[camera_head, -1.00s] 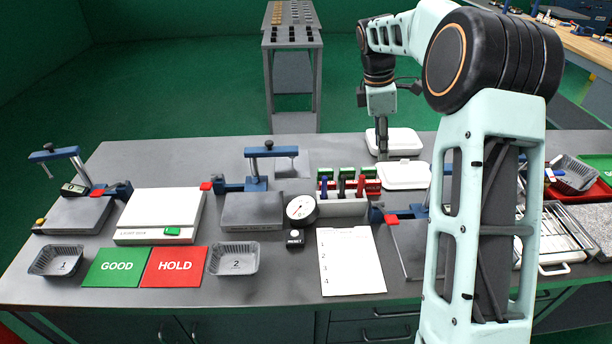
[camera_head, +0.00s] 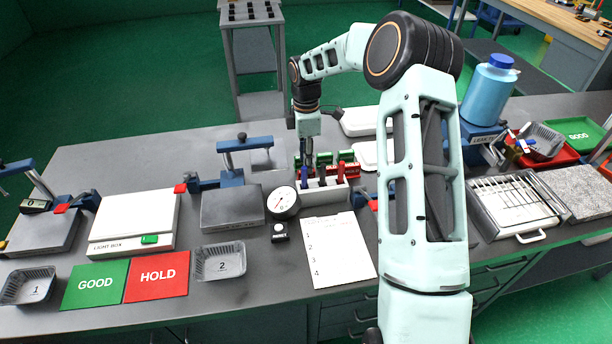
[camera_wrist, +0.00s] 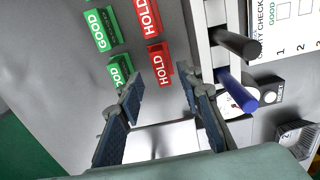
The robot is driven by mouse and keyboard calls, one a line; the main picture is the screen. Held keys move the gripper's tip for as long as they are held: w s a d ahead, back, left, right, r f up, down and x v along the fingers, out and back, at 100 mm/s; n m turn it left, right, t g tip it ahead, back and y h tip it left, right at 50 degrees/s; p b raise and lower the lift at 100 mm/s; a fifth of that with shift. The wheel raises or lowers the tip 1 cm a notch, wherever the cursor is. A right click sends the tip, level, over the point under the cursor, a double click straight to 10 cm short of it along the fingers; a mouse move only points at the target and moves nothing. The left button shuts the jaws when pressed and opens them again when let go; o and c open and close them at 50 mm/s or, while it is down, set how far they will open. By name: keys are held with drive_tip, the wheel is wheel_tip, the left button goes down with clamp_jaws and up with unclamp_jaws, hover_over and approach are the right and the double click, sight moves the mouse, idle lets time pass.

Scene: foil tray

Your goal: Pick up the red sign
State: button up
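Two small red HOLD signs show in the wrist view: a nearer one (camera_wrist: 160,62) and a farther one (camera_wrist: 148,17), both on the grey table. My gripper (camera_wrist: 159,82) is open and empty, its fingers apart. The nearer red sign shows just past and between the fingertips; I cannot tell how high the gripper is above it. In the head view my gripper (camera_head: 307,160) hangs pointing down behind the marker holder, and the red signs there are partly hidden. A large flat red HOLD panel (camera_head: 157,277) lies at the table front.
Small green GOOD signs (camera_wrist: 97,30) stand left of the red ones. The white holder (camera_head: 325,195) with blue, black and red markers is close by; its blue marker (camera_wrist: 236,90) is right of the fingers. A dial gauge (camera_head: 283,201) and checklist (camera_head: 337,250) are near.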

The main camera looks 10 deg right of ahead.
drive_tip(key=f, duration=0.3)
drive_tip(key=f+p, duration=0.1)
drive_tip(key=f, duration=0.1)
drive_tip(key=shift+d, duration=0.3)
drive_tip(key=shift+r, duration=0.1)
clamp_jaws()
